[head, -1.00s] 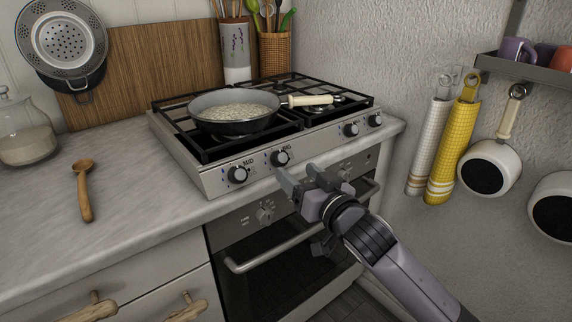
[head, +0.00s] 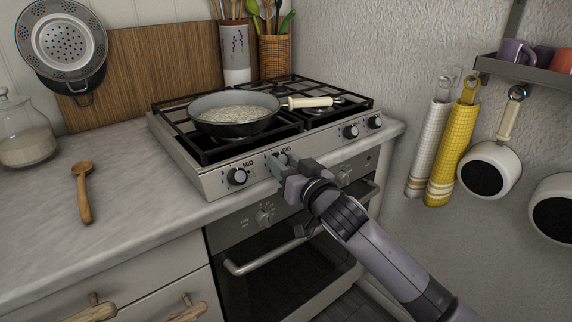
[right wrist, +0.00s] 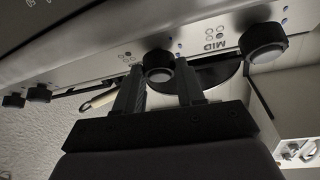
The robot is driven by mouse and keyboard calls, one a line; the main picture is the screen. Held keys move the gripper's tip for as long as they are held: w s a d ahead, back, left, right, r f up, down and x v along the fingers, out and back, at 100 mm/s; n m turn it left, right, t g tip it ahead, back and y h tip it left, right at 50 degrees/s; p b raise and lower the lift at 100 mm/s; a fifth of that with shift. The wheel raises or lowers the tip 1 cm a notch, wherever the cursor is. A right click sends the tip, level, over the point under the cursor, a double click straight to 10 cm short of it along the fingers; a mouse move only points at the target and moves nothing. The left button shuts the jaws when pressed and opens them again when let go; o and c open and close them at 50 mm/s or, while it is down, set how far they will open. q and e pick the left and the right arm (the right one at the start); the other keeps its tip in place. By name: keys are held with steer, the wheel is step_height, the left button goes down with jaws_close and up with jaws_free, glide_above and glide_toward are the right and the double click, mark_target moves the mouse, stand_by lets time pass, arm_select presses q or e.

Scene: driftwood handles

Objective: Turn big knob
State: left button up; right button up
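The big knob, a round dark knob with a pale face under the BIG label on the stove's front panel, is largely covered by my right gripper (head: 282,167) in the head view. In the right wrist view the big knob (right wrist: 158,65) shows between the two spread fingertips (right wrist: 160,80), closer to the left finger. A gap shows on its right side. I cannot tell whether a finger touches it. The MID knob (head: 237,176) is just left of it; it also shows in the right wrist view (right wrist: 263,42). My left gripper is not in view.
A pan of pale food (head: 234,112) sits on the stove grates, its handle pointing right. Two more knobs (head: 351,131) are farther right on the panel. The oven handle (head: 250,264) lies below my right arm. A wooden spoon (head: 83,190) rests on the counter.

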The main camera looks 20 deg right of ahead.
steer(key=shift+c, duration=1)
